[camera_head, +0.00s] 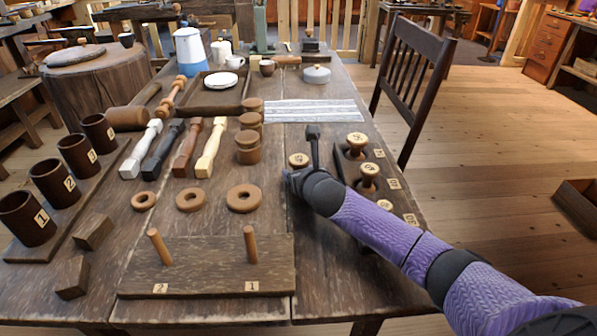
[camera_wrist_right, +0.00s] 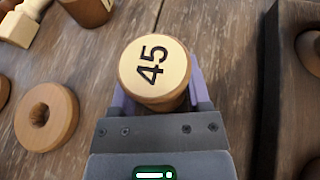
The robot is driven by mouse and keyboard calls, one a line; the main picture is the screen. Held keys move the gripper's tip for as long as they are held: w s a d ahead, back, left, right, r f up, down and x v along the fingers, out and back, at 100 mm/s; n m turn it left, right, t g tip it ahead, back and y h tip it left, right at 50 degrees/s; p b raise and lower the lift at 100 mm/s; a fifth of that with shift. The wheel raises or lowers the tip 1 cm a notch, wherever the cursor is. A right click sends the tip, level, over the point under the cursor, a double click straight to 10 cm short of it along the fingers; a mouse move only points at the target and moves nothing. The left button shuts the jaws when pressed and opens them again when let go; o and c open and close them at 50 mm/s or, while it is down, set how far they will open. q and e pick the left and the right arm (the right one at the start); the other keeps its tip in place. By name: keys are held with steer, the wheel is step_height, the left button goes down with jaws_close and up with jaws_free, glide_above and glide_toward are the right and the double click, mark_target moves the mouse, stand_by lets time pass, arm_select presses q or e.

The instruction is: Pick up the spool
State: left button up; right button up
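A wooden spool (camera_head: 298,159) with a pale top stands to the left of the dark rack, in front of my right gripper (camera_head: 297,172). In the right wrist view the spool (camera_wrist_right: 155,67) shows its round top marked 45, and its body runs down between the two purple fingers of my right gripper (camera_wrist_right: 158,98). One finger is on each side of it. The spool's top hides the inner finger faces, so I cannot tell whether they touch it. More spools (camera_head: 356,142) stand in the rack at right, partly behind my arm. My left gripper is not in view.
A board with two pegs (camera_head: 210,280) is at the front, and several numbered cups (camera_head: 26,219) are at the left. A chair (camera_head: 410,70) stands behind the right edge.

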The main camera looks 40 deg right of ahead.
steer(key=c, duration=0.7)
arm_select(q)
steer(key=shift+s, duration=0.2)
arm_select(e)
jaws_close()
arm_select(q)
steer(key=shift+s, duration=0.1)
arm_select(e)
steer(key=shift+f, duration=0.1)
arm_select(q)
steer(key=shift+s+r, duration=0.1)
